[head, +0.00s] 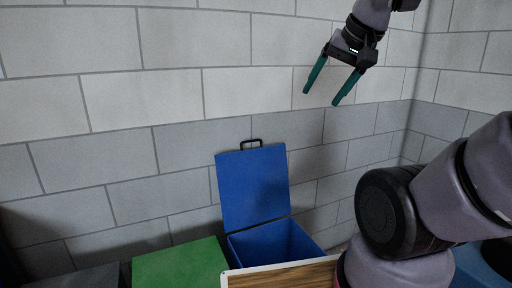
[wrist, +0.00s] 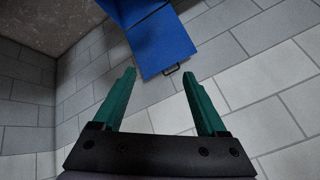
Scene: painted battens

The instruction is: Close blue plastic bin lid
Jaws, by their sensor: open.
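The blue bin (head: 272,243) stands against the block wall, low in the middle of the head view. Its blue lid (head: 253,188) is raised, standing nearly upright and leaning back at the wall. A dark handle (head: 251,144) sits on the lid's top edge. My gripper (head: 333,95) is open and empty, above and to the right of the lid, apart from it. In the wrist view, my gripper's green fingers (wrist: 163,85) are spread, with the lid (wrist: 161,42) and its handle (wrist: 171,70) beyond them.
A green box (head: 181,264) stands left of the bin. A wood-topped surface (head: 285,275) with a pale edge is in front of it. A dark grey box (head: 75,278) is at the lower left.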

